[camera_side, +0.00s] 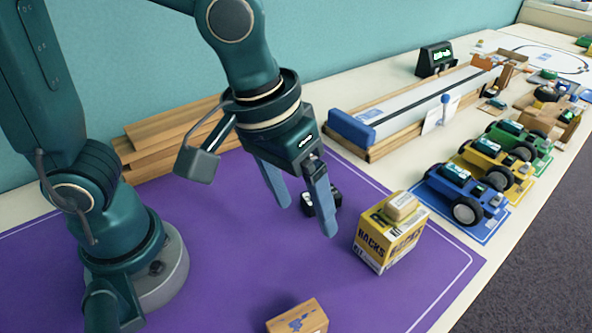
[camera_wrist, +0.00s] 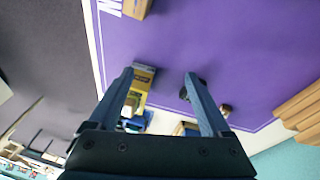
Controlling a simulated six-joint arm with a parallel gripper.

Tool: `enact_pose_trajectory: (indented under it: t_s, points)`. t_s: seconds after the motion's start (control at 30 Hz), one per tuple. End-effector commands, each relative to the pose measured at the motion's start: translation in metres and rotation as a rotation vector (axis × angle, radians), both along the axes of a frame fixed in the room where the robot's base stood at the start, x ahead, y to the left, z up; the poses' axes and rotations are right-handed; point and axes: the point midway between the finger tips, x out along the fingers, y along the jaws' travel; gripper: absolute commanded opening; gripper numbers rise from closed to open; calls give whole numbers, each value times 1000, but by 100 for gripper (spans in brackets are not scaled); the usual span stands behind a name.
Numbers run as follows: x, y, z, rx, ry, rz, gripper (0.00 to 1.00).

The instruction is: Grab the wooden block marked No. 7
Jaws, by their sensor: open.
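A wooden block (camera_side: 298,318) with a blue print on its top lies on the purple mat at the bottom edge of the side view, partly cut off. A smaller pale wooden block (camera_side: 401,206) rests on top of a yellow box (camera_side: 388,240). I cannot read a No. 7 on either block. My gripper (camera_side: 306,219) is open and empty above the mat, to the left of the yellow box and apart from it. In the wrist view my gripper (camera_wrist: 157,73) shows both fingers spread, with the yellow box (camera_wrist: 143,76) partly behind one finger.
A small black object (camera_side: 325,200) sits behind my gripper, partly hidden. Blue, yellow and green model cars (camera_side: 462,192) stand at the right. A long track (camera_side: 420,105) and stacked wooden planks (camera_side: 165,140) lie along the back. The purple mat (camera_side: 230,260) is mostly clear.

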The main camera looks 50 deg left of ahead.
Motion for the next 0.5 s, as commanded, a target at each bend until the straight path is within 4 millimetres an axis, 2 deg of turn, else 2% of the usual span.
enact_pose_trajectory:
  t_s: [0.03,0.1,0.2,0.4,0.5]
  points:
    - [-5,-16,-12,17,43,-41,82]
    - [-14,-34,-27,40,88,-87,82]
    - [-29,-53,-47,82,141,-162,82]
    - [-56,-68,-72,148,205,-275,82]
    - [-60,-69,-78,154,208,-290,82]
